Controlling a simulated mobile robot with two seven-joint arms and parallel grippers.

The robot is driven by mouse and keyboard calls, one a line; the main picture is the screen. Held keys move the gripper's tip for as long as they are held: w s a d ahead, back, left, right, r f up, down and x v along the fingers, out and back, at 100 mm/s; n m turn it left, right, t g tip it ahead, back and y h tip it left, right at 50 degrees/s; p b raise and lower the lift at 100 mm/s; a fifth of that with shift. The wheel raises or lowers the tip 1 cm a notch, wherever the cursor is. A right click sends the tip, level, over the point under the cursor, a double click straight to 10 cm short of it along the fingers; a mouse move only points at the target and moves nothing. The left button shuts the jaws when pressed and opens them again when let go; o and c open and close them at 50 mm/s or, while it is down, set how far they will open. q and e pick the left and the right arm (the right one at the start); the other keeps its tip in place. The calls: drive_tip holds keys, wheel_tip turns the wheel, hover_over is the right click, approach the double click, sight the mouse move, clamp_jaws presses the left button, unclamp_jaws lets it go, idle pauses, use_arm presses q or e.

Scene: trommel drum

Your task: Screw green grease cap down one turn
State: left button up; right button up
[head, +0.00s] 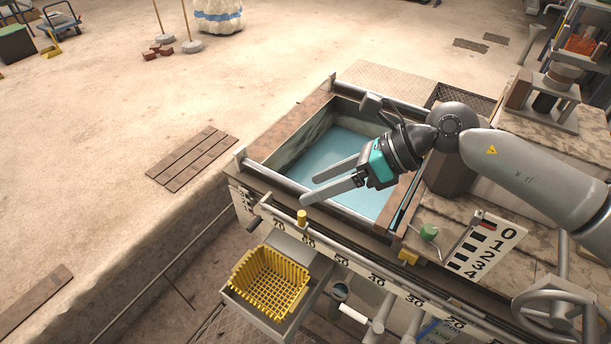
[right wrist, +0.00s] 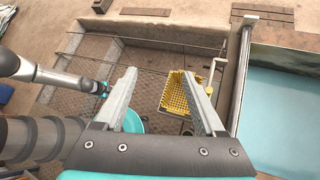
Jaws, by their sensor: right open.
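The green grease cap (head: 429,232) sits on the machine's top at the right, left of the number plate; it does not show in the right wrist view. My right gripper (head: 309,190) is open and empty. Its fingers point left over the blue-floored basin, well left of the cap and apart from it. In the right wrist view the two fingers (right wrist: 158,100) are spread with nothing between them in their grip. An arm of mine with a teal end (right wrist: 103,88) shows there at the left; its fingers are hidden.
The basin (head: 262,170) has raised walls and rails. A yellow basket (head: 270,283) hangs below the numbered front rail, near a yellow knob (head: 302,217). The number plate (head: 486,246) and a handwheel (head: 558,310) stand right of the cap. Open floor lies left.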

drive_tip(key=shift+s+a+r+m+y, duration=0.2)
drive_tip(key=shift+a+r+y, duration=0.25)
drive_tip(key=shift+a, duration=0.25)
drive_tip(key=shift+s+a+r+m+y, duration=0.1)
drive_tip(key=shift+a+r+m+y, duration=0.1)
drive_tip(key=shift+a+r+y, duration=0.4)
drive_tip(key=shift+f, duration=0.15)
